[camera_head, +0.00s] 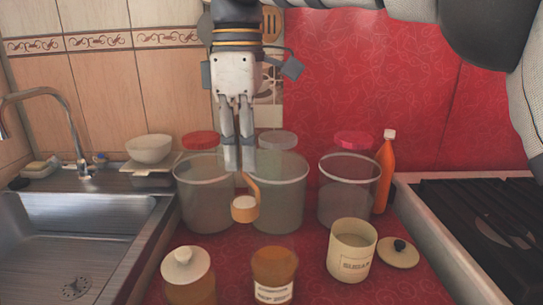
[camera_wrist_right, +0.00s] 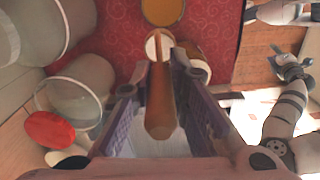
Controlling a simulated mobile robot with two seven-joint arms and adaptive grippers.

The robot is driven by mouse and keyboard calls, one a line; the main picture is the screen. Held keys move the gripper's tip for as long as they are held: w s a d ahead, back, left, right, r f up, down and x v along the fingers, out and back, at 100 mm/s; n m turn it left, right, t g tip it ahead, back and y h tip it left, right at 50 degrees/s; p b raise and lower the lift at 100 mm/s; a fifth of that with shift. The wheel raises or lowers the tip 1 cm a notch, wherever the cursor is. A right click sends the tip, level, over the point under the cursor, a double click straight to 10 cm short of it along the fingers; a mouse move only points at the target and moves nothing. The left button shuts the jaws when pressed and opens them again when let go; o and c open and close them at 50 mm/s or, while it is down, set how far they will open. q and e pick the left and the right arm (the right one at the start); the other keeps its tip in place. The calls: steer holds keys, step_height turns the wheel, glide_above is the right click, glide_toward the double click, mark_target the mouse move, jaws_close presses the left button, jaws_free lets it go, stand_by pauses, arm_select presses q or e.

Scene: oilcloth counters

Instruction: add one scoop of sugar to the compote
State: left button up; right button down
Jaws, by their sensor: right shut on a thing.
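My right gripper (camera_head: 238,160) points down in the middle of the head view, shut on the handle of an orange-brown scoop (camera_head: 252,188). The scoop's bowl is filled with white sugar (camera_head: 243,203) and hangs in front of the large jars. The scoop's handle (camera_wrist_right: 160,105) lies between the fingers in the right wrist view. A cream canister labelled sugar (camera_head: 351,252) stands open at the right. An amber jar (camera_head: 274,268), with orange contents, stands at the front; its label is unreadable, so I cannot confirm it as the compote. My left gripper (camera_wrist_right: 280,50) shows small in the right wrist view, its jaws unclear.
Three large clear jars (camera_head: 206,195) stand in a row behind. A cream-lidded jar (camera_head: 187,272) is front left. A cream lid (camera_head: 398,252) lies beside the canister.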

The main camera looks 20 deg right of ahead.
steer(key=shift+r, duration=0.1)
steer(key=shift+s+d, duration=0.25)
steer(key=shift+d, duration=0.05)
arm_select(q)
steer(key=shift+w+r+t+p, duration=0.4)
steer(key=shift+w+r+p, duration=0.4)
steer(key=shift+w+r, duration=0.2)
arm_select(e)
steer(key=shift+t+y, duration=0.6)
steer(key=shift+y, duration=0.3)
steer(key=shift+s+d+f, duration=0.3)
steer(key=shift+d+f, duration=0.25)
steer(key=shift+f, duration=0.2)
steer(key=shift+s+d+f, duration=0.35)
steer(key=shift+d+f, duration=0.15)
steer(key=shift+f, duration=0.2)
steer(key=shift+s+d+f, duration=0.3)
steer(key=shift+d+f, duration=0.25)
steer(key=shift+f, duration=0.2)
arm_select(q)
steer(key=shift+w+r, duration=0.3)
steer(key=shift+w, duration=0.05)
arm_select(e)
steer(key=d+y, duration=0.1)
steer(key=s+d+t+y, duration=0.1)
steer(key=y, duration=0.1)
steer(key=shift+s+d+f+t, duration=0.1)
steer(key=shift+d+f+t, duration=0.1)
steer(key=shift+t, duration=0.1)
